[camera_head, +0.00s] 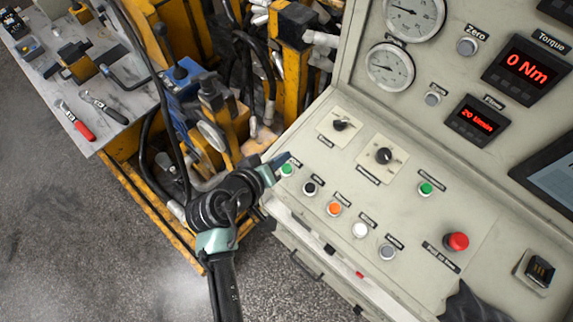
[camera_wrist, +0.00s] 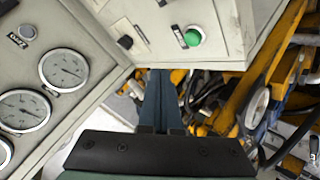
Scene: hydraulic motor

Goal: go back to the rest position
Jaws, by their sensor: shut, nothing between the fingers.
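My gripper (camera_head: 277,161) is at the left end of the sloped control panel (camera_head: 310,233) in the head view, its tip close beside the upper-left green button (camera_head: 287,169). I cannot tell from this view whether it touches the button. In the wrist view the fingers (camera_wrist: 160,98) are together with nothing between them. There the green button (camera_wrist: 192,38) shows above and to the right of the fingertips, apart from them in the picture. My arm reaches up from the bottom of the head view.
Several buttons and knobs cover the panel, including a red button (camera_head: 456,241). Round gauges (camera_head: 390,68) and red displays (camera_head: 526,67) stand on the upright face. Yellow machinery with hoses (camera_head: 293,90) is behind and left. A workbench (camera_head: 122,100) holds tools. Floor (camera_head: 80,240) is clear at lower left.

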